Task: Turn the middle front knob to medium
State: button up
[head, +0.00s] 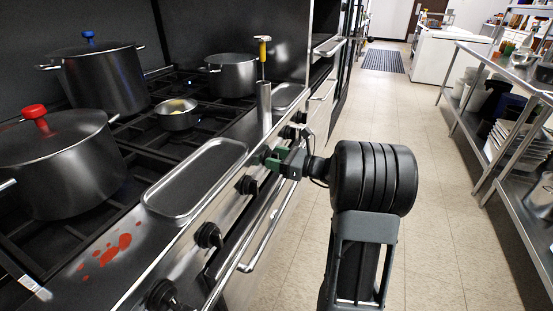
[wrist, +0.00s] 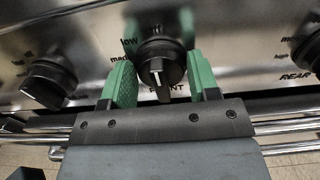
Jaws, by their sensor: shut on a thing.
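My gripper (head: 275,160) reaches the stove's front panel from the right in the head view. A short pale mark on the knob's grip is toward the bottom of the picture. The word "low" shows at its upper left, with a partly covered label beginning "m" below that. A label ending in "NT" is partly hidden beneath the knob. In the head view my gripper covers this knob.
Neighbouring knobs flank it in the wrist view, left (wrist: 49,80) and right (wrist: 308,52), the right one near a "REAR" label. A rail (head: 262,232) runs below the panel. A tray (head: 196,178) and pots (head: 58,165) stand on the stove. The floor (head: 410,130) at right is clear.

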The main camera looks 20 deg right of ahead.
jog(key=shift+f, duration=0.1)
jog(key=n+b, duration=0.3)
jog(key=shift+f, duration=0.15)
jog(key=n+b, duration=0.3)
jog(key=n, duration=0.1)
jog(key=shift+s+a+f+b, duration=0.1)
jog(key=shift+b, duration=0.25)
jog(key=n+b, duration=0.4)
jog(key=shift+a+n+b, duration=0.1)
jog(key=shift+n+b, duration=1.1)
jog(key=shift+b, duration=0.15)
jog(key=o, duration=0.9)
